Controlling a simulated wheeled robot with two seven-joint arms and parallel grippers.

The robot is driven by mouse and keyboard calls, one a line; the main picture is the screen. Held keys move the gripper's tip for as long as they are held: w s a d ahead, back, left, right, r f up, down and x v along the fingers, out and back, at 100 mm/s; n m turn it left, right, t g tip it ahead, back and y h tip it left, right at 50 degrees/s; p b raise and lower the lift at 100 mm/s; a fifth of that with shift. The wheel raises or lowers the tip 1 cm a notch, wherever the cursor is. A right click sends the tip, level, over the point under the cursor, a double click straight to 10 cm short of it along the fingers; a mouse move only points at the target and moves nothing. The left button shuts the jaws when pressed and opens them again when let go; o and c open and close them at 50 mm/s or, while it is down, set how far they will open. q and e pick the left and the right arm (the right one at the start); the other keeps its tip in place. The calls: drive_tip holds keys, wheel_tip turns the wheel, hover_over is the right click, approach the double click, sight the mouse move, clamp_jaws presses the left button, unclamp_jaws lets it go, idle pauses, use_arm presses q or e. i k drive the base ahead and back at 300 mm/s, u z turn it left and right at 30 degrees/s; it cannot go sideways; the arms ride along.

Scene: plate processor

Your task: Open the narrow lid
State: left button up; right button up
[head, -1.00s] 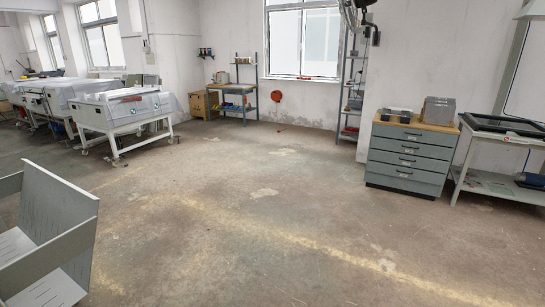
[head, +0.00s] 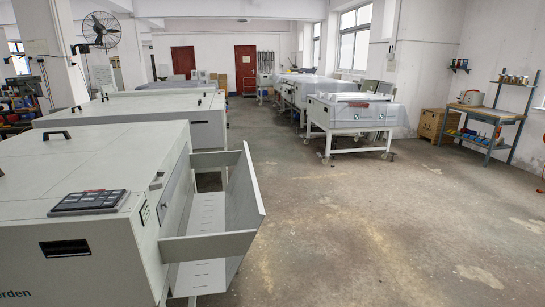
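A large pale grey plate processor (head: 75,165) stands at the left in the head view, cut off by the left edge. Its top is covered by flat closed lids, and a black handle (head: 56,134) sits on top. Which panel is the narrow lid I cannot tell from here. A dark control panel (head: 88,202) lies on the top near the front right corner. An open grey tray (head: 205,247) with a tall slanted side wall sticks out from its right side. Neither of my grippers is in view.
A second long grey machine (head: 160,115) stands behind the first. More machines (head: 350,112) stand on white legs further back. A workbench (head: 487,114) and a wooden box (head: 432,124) are by the right wall. The concrete floor (head: 370,240) at centre and right is clear.

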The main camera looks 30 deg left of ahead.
sight(133, 161)
drive_tip(key=u, duration=1)
drive_tip(key=i, duration=1.1)
drive_tip(key=u, duration=3.55)
drive_tip(key=k, duration=2.25)
drive_tip(key=z, duration=2.1)
drive_tip(key=i, duration=0.5)
drive_tip(key=z, duration=0.1)
